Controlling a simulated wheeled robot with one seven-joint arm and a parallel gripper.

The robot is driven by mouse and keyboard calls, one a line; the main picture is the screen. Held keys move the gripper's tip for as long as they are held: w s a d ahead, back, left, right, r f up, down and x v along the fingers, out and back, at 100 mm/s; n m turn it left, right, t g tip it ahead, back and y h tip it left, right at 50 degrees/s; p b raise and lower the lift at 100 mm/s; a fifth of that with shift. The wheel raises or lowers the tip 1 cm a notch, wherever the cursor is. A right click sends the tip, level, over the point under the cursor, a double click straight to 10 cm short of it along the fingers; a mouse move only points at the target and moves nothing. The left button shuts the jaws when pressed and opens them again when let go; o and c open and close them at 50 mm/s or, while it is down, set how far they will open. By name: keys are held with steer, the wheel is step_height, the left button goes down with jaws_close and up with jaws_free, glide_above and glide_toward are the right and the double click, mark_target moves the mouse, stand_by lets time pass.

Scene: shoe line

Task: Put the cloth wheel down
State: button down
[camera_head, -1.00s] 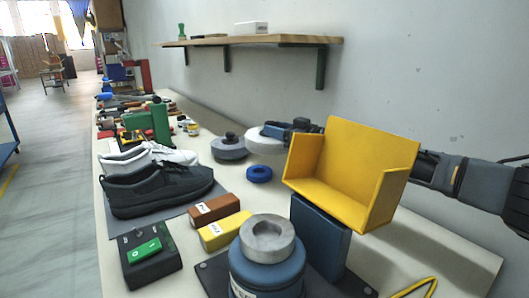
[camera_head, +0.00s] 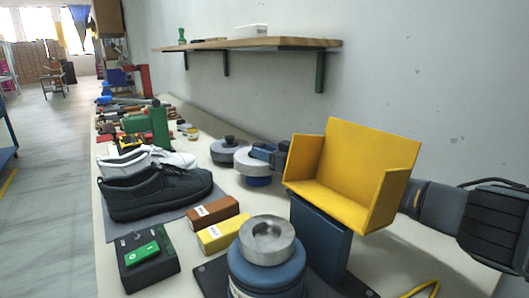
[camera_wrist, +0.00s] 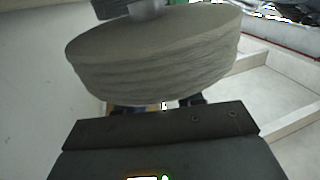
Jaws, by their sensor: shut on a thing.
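The cloth wheel (camera_head: 248,164) is a thick pale disc beyond the yellow guard, at the middle of the head view. In the wrist view the cloth wheel (camera_wrist: 155,52) fills the upper middle, with layered cloth edges. My gripper (camera_head: 266,152) is shut on it, partly hidden behind the yellow guard; its fingertips are not clear. A blue ring (camera_head: 258,181) shows just below the wheel, its top covered. I cannot tell whether wheel and ring touch.
A grey wheel with a dark knob (camera_head: 229,150) stands close left of the cloth wheel. The yellow guard (camera_head: 350,170) blocks the near right. A dark shoe (camera_head: 155,190), a brown block (camera_head: 213,212) and a yellow block (camera_head: 224,233) lie left. A shelf (camera_head: 250,44) hangs above.

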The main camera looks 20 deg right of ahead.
steer(key=shift+f, duration=0.25)
steer(key=shift+s+f+b, duration=0.1)
steer(key=shift+f+b, duration=0.2)
steer(key=shift+f, duration=0.05)
steer(key=c, duration=0.7)
jaws_free()
steer(key=shift+f, duration=0.35)
steer(key=shift+r, duration=0.25)
steer(key=v, duration=0.4)
steer(key=r+p+v, duration=0.1)
steer(key=v, duration=0.3)
steer(key=p+v, duration=0.1)
steer(key=v, duration=0.3)
steer(key=shift+r, duration=0.15)
